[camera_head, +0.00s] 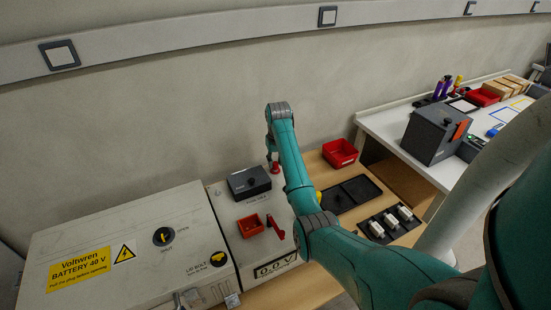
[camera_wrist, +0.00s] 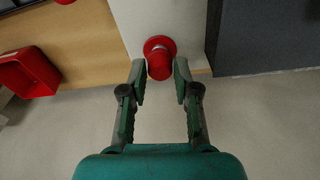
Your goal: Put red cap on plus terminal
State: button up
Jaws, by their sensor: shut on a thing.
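The red cap (camera_wrist: 160,64) is between my two fingertips in the wrist view, its wider flange on the far side from my palm. My gripper (camera_wrist: 160,76) is shut on it. In the head view the red cap (camera_head: 275,168) shows small and red just under my gripper (camera_head: 271,156), at the back edge of the pale cabinet top (camera_head: 222,208). I cannot make out the plus terminal; it may be hidden by the cap. I cannot tell whether the cap touches the surface under it.
A dark grey box (camera_head: 249,182) stands close left of the cap. A red open box (camera_head: 251,225) and a red handle (camera_head: 276,228) are nearer. A red bin (camera_head: 340,152) and a black tray (camera_head: 350,195) lie right on the wooden table. The wall is close behind.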

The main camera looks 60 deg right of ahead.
aim_at(276, 163)
jog(key=shift+f, duration=0.3)
jog(key=shift+f, duration=0.2)
dwell(0.3)
jog(key=o, duration=1)
jog(key=shift+r, duration=0.1)
jog(key=shift+r, duration=2.95)
